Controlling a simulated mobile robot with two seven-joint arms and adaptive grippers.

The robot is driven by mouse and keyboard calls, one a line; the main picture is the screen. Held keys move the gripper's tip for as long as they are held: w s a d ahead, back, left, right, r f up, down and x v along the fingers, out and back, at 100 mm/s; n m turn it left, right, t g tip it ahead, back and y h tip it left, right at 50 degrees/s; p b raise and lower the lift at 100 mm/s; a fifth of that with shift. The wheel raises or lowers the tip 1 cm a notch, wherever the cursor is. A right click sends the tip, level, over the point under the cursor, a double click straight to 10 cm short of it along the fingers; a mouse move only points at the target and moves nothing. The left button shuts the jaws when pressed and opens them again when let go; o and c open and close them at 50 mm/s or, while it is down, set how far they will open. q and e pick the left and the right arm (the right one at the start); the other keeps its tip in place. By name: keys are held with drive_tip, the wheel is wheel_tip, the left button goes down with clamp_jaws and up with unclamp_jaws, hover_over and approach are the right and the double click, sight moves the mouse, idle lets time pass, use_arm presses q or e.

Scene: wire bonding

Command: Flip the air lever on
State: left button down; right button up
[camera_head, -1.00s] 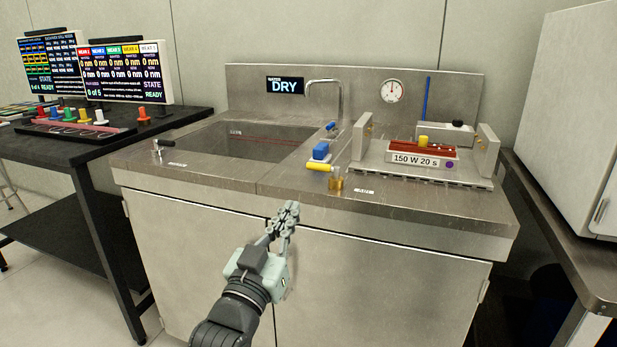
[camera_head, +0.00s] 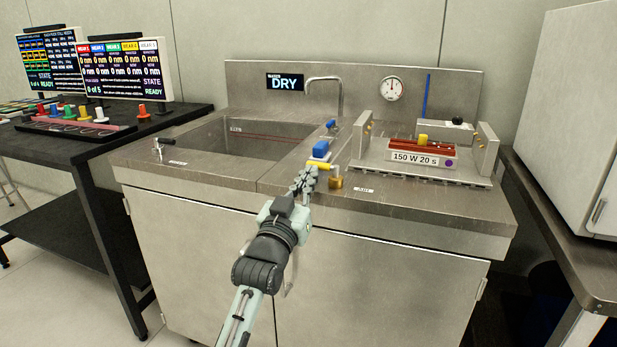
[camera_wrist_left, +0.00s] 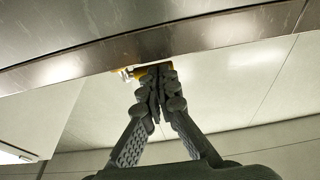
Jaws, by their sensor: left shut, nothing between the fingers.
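A yellow lever handle (camera_head: 323,167) sits on a brass fitting (camera_head: 336,183) at the front of the sink counter, left of a small white label (camera_head: 365,190) too small to read surely. I take it as the air lever. My left gripper (camera_head: 305,180) is shut and empty, its fingertips at the counter's front edge, just below and left of the yellow handle. In the left wrist view, the shut fingertips (camera_wrist_left: 158,72) overlap a yellow and brass part (camera_wrist_left: 145,71) under the counter edge; whether they touch it I cannot tell. My right gripper is not in view.
A blue-handled valve (camera_head: 320,150) stands just behind the yellow handle. The sink basin (camera_head: 240,143) is left, and a tank fixture marked 150 W 20 s (camera_head: 420,158) is right. A faucet (camera_head: 325,82) and a round gauge (camera_head: 391,89) are behind.

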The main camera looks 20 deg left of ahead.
use_arm(q)
drive_tip(key=shift+w+a+m+h, duration=0.2)
drive_tip(key=shift+m+h, duration=0.3)
drive_tip(key=shift+h, duration=0.2)
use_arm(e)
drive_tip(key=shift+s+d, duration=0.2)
use_arm(q)
drive_tip(key=shift+w+a+m+h, duration=0.15)
drive_tip(key=shift+m+h, duration=0.35)
drive_tip(key=shift+h, duration=0.6)
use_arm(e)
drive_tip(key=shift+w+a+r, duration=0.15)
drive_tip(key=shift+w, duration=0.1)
use_arm(q)
drive_tip(key=shift+w+a+m+g+h, duration=0.15)
drive_tip(key=shift+w+m+g+h, duration=0.35)
drive_tip(key=shift+h, duration=0.4)
drive_tip(key=shift+w, duration=0.3)
drive_tip(key=shift+w+a+r+p, duration=0.1)
drive_tip(key=shift+w+p, duration=0.35)
drive_tip(key=shift+w, duration=0.1)
drive_tip(key=shift+w+p, duration=0.3)
drive_tip(key=shift+w, duration=0.3)
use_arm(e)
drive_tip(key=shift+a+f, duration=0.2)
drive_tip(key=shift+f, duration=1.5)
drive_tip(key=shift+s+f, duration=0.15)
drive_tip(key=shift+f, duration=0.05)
